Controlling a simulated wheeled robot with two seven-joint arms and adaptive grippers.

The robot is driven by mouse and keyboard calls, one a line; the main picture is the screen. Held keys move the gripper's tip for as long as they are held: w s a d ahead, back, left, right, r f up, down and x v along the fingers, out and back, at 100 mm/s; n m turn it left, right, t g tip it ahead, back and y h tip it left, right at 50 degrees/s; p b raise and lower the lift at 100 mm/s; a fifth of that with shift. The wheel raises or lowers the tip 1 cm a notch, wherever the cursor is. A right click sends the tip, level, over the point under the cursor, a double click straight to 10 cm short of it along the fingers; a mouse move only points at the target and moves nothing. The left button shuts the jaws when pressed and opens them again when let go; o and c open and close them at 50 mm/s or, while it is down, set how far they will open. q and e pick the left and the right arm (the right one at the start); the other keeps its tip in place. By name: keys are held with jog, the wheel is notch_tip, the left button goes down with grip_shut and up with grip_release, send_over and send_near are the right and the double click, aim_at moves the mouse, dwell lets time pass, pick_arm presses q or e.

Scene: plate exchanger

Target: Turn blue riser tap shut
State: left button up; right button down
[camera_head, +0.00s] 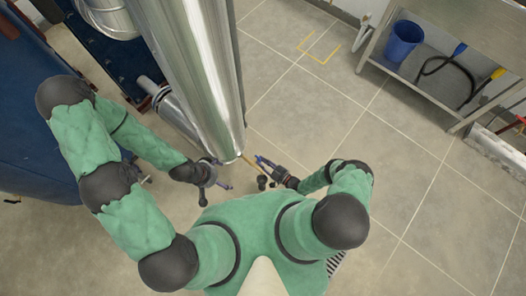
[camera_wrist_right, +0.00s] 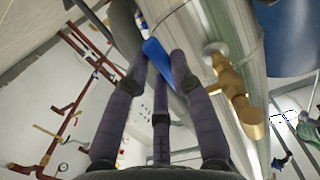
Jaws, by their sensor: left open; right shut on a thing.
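The blue tap handle (camera_wrist_right: 157,57) shows in the right wrist view as a flat blue lever between the fingertips. My right gripper (camera_wrist_right: 160,62) is shut on it, with the fingers hiding part of the lever. In the head view my right gripper (camera_head: 261,161) is near the lower end of the big silver pipe, and the tap there is too small to make out well. A brass valve fitting (camera_wrist_right: 232,95) sits just right of the fingers in the wrist view. My left gripper (camera_head: 215,193) is open and empty, left of the pipe's lower end.
The large silver pipe (camera_head: 195,60) stands between the blue machine at left and the open tiled floor. A steel table (camera_head: 470,30) at upper right has a blue bucket (camera_head: 403,40) and a black hose on its lower shelf. Red pipes (camera_wrist_right: 72,105) run along the wall in the wrist view.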

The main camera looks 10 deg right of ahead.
pick_arm(q)
jog(key=shift+w+a, duration=0.15)
jog(key=shift+w, duration=0.05)
pick_arm(e)
jog(key=shift+w+a+f+t, duration=0.1)
jog(key=shift+w+a+t, duration=0.1)
jog(key=shift+t, duration=0.1)
jog(key=c, duration=1)
grip_release()
jog(key=shift+c, duration=0.2)
jog(key=shift+d, duration=0.1)
pick_arm(q)
jog(key=r+p, duration=0.1)
jog(key=s+d+r+p, duration=0.1)
jog(key=s+r+p, duration=0.1)
jog(key=shift+d, duration=0.25)
pick_arm(e)
jog(key=s+d+r+g+h, duration=0.2)
jog(key=s+r+g+h, duration=0.1)
jog(key=r+g+h, duration=0.4)
jog(key=g+h, duration=0.3)
jog(key=g, duration=0.3)
jog(key=shift+s+d+r, duration=0.2)
jog(key=shift+r, duration=0.1)
jog(key=shift+w+r+g+h, duration=0.1)
jog(key=shift+r+g+h, duration=0.3)
jog(key=shift+g, duration=0.3)
